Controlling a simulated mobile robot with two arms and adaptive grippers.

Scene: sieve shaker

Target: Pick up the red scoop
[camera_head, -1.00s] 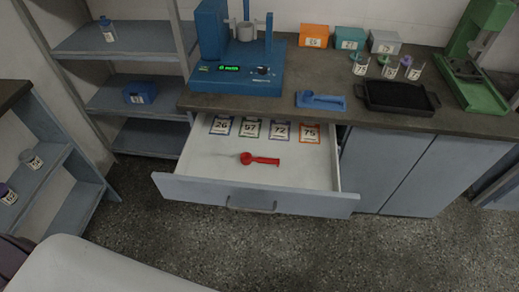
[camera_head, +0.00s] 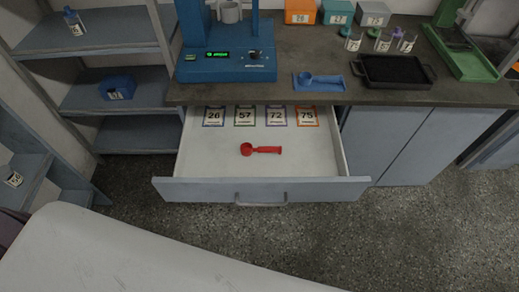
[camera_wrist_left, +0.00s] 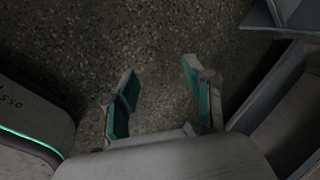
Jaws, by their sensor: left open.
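The red scoop (camera_head: 262,150) lies in the open drawer (camera_head: 262,188) below the counter. Its round bowl is at the left and its handle points right. Nothing covers it in the head view. My left gripper (camera_wrist_left: 160,95) shows in the left wrist view with its two teal-padded fingers spread apart. It is empty, with speckled floor behind it. The scoop does not show in the left wrist view. Neither gripper shows in the head view.
Numbered cards (camera_head: 244,116) lie along the back of the drawer. On the counter above are a blue machine (camera_head: 226,66), a small blue tray with a blue scoop (camera_head: 319,82) and a black tray (camera_head: 395,70). Shelves (camera_head: 120,92) stand at the left. The drawer around the scoop is clear.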

